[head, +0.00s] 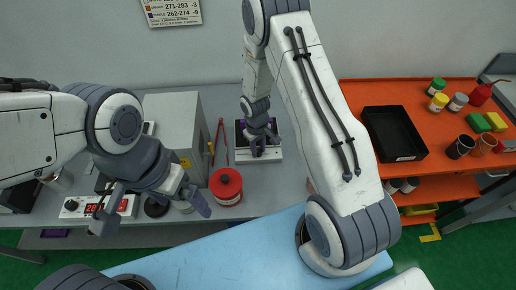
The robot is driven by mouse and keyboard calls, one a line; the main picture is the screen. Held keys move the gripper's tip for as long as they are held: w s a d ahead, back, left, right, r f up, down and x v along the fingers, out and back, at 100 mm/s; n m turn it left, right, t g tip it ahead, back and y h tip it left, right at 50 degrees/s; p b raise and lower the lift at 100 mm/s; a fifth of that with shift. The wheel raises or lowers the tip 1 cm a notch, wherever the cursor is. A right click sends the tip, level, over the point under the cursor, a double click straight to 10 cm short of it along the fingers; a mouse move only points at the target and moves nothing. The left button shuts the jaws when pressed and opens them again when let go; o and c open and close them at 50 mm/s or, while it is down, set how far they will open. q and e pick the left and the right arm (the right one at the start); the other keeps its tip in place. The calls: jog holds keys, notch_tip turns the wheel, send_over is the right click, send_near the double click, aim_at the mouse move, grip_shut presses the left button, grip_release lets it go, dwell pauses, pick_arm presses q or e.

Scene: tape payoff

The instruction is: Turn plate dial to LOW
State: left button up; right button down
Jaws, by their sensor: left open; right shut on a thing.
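A white plate unit (72,208) with a red lit display (93,208) stands at the left front of the grey bench; the digits are partly covered and too small to read fully. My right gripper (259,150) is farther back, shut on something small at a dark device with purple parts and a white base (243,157). The held thing is mostly hidden.
A grey box (172,125) and red-handled tools (219,138) are behind. At right, an orange shelf (365,92) holds a black tray (395,133) and several jars.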

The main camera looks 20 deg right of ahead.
jog(key=m+b, duration=0.2)
jog(key=b, duration=0.1)
jog(key=shift+w+f+m, duration=0.1)
jog(key=shift+f+m, duration=0.05)
jog(key=shift+m, duration=0.25)
jog(key=m+b, duration=0.3)
jog(key=m, duration=0.1)
jog(key=shift+m, duration=0.3)
jog(key=m+b, duration=0.1)
jog(key=m, duration=0.3)
jog(key=shift+m+g+b, duration=0.3)
jog(key=shift+b, duration=0.1)
jog(key=shift+r+m, duration=0.2)
jog(key=shift+m, duration=1)
jog(key=shift+w+d+m+b, duration=0.1)
jog(key=shift+m+b, duration=0.35)
jog(key=shift+m, duration=1.15)
jog(key=c, duration=0.6)
grip_release()
